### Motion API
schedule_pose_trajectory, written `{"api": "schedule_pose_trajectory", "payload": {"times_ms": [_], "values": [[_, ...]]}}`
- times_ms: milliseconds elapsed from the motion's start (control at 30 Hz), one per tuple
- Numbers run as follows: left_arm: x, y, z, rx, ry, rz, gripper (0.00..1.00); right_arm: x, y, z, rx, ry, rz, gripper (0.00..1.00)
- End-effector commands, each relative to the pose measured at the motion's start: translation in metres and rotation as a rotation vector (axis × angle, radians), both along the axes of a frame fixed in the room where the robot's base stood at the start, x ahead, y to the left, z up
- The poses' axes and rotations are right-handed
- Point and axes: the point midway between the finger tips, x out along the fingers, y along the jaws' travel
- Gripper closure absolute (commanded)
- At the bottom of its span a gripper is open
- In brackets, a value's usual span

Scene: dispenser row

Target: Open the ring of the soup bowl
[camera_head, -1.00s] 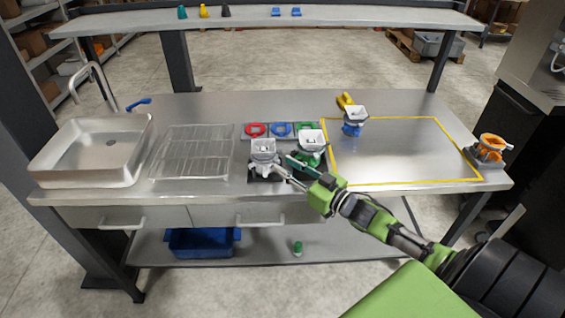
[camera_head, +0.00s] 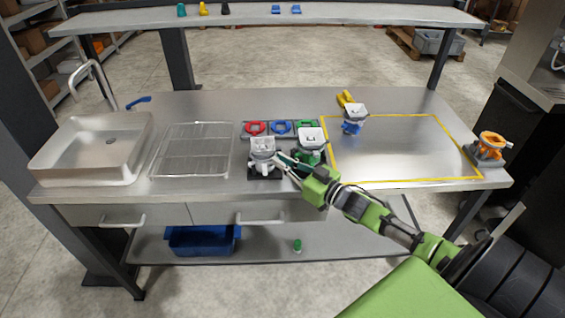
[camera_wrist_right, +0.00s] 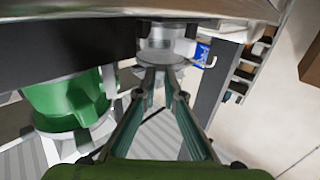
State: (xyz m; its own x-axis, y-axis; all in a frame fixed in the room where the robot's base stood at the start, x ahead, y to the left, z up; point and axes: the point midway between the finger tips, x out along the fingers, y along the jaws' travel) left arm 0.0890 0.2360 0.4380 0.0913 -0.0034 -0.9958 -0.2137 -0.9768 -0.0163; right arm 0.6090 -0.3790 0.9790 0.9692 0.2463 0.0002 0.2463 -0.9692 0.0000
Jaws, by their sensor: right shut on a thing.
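A grey-white dispenser (camera_head: 262,148) with a bowl-like square top stands on a dark base near the table's front edge. I cannot tell for sure that it is the soup bowl. My right gripper (camera_head: 280,158) is at its right side, its fingers closed together on a light grey part low on it. In the right wrist view the fingertips (camera_wrist_right: 161,72) meet at a pale round body (camera_wrist_right: 160,45). The ring itself is hard to make out and partly hidden by the fingers. My left gripper is not in view.
A green dispenser (camera_head: 311,140) stands close on the right, beside my gripper. Red (camera_head: 256,128) and blue (camera_head: 280,128) rings lie behind. A blue dispenser (camera_head: 352,120) and an orange one (camera_head: 491,145) stand farther right.

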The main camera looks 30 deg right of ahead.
Motion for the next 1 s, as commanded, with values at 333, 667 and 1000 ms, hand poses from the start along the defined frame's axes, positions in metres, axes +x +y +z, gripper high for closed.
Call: {"api": "schedule_pose_trajectory", "payload": {"times_ms": [333,667,1000], "values": [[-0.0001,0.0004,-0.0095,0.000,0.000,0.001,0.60,0.0014,-0.0058,0.0004,-0.001,0.000,0.065,1.00],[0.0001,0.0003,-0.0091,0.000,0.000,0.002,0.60,0.0013,-0.0056,0.0006,0.000,0.000,0.064,0.74],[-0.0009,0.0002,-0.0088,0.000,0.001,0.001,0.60,0.0015,-0.0062,0.0011,0.000,0.000,0.060,0.74]]}}
